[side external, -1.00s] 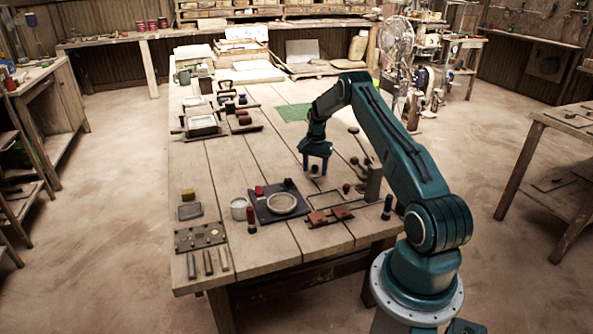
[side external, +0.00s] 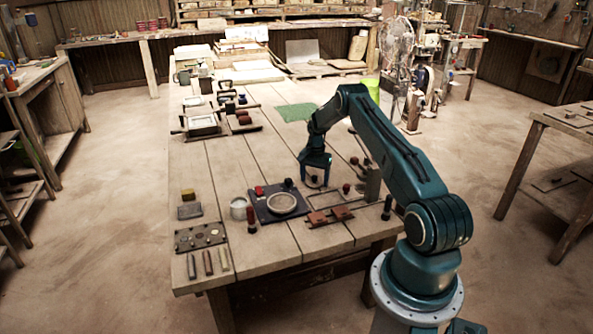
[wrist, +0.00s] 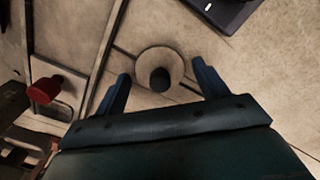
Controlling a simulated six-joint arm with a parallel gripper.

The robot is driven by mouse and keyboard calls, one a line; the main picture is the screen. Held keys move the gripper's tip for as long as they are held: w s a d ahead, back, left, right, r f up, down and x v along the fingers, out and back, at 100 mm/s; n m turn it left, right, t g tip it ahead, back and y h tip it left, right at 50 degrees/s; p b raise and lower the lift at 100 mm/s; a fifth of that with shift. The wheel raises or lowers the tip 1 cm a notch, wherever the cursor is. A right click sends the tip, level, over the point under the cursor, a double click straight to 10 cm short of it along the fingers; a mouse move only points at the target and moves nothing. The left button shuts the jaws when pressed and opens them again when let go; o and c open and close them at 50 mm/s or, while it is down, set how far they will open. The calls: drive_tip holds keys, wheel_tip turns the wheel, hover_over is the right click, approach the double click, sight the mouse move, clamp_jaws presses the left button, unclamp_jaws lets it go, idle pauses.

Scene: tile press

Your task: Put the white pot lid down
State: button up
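The white pot lid (wrist: 145,62) is a pale round disc with a dark knob, seen between my fingers in the wrist view. It lies flat and looks to be at the tabletop. In the side view its dark knob shows below my gripper, while the pale disc (side external: 314,185) blends with the wood. My gripper (wrist: 161,69) is open, pointing down over the lid, one finger on each side. Gaps show between the fingers and the lid's rim in the wrist view.
A dark board (side external: 262,208) with a round pale dish (side external: 282,203) lies to the left, beside a white pot (side external: 238,208). A thin frame with reddish blocks (side external: 330,215) is in front, and a red-knobbed piece (wrist: 44,89) is near my left finger.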

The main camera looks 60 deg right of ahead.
sight(315, 176)
drive_tip(key=shift+r, duration=0.15)
wheel_tip(315, 176, up, 12)
idle(0.9)
idle(0.5)
